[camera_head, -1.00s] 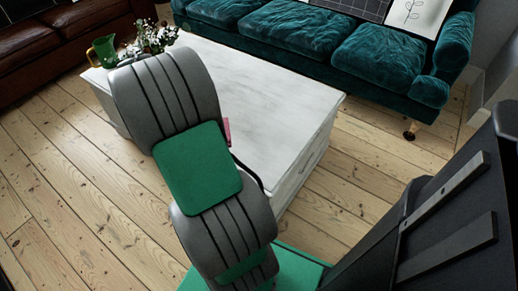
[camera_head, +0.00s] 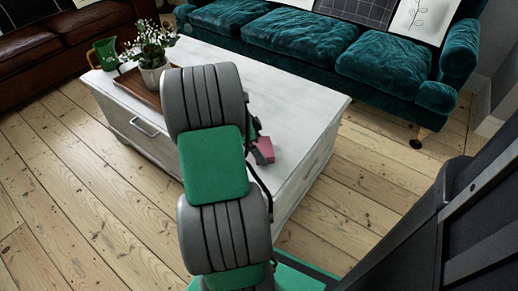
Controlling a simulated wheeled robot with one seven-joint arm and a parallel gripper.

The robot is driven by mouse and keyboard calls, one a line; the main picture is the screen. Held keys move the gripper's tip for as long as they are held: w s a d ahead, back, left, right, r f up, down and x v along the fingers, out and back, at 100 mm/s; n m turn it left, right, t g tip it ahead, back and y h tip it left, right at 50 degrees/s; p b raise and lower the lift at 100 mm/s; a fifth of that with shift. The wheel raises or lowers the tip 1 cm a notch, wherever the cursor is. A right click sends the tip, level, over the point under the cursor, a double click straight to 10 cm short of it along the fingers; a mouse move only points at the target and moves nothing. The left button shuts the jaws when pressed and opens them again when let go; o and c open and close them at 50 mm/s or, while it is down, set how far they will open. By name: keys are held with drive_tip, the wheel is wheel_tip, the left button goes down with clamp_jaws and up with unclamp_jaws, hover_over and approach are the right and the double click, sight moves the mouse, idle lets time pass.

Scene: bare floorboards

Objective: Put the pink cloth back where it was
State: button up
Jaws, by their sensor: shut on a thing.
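The pink cloth (camera_head: 264,150) shows as a small folded pink block just right of my arm, at the near right part of the white table (camera_head: 290,100). My gripper (camera_head: 255,134) is mostly hidden behind my arm; only a dark part of it shows beside the cloth. It is shut on the pink cloth. I cannot tell whether the cloth touches the tabletop or hangs just above it.
A wooden tray (camera_head: 134,90) with a potted white-flowered plant (camera_head: 153,55) and a green jug (camera_head: 105,54) stand at the table's left end. A teal sofa (camera_head: 310,40) is behind, a brown leather sofa (camera_head: 80,40) at the left. The tabletop's right side is clear.

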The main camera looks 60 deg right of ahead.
drive_tip(key=o, duration=0.9)
drive_tip(key=shift+o, duration=0.2)
drive_tip(key=p+v, duration=0.4)
drive_tip(key=v, duration=0.8)
drive_tip(key=w+a+r+n+t, duration=0.2)
drive_tip(key=w+a+r+n, duration=0.1)
drive_tip(key=w+a+n, duration=0.45)
drive_tip(key=w+a+n+t, duration=0.3)
drive_tip(key=a+n, duration=0.8)
drive_tip(key=a, duration=0.7)
drive_tip(key=s+a+n+y, duration=0.2)
drive_tip(key=s+a+n, duration=0.2)
drive_tip(key=a+n, duration=0.6)
drive_tip(key=a, duration=0.4)
drive_tip(key=shift+f+t+y, duration=0.25)
drive_tip(key=shift+t+y, duration=0.15)
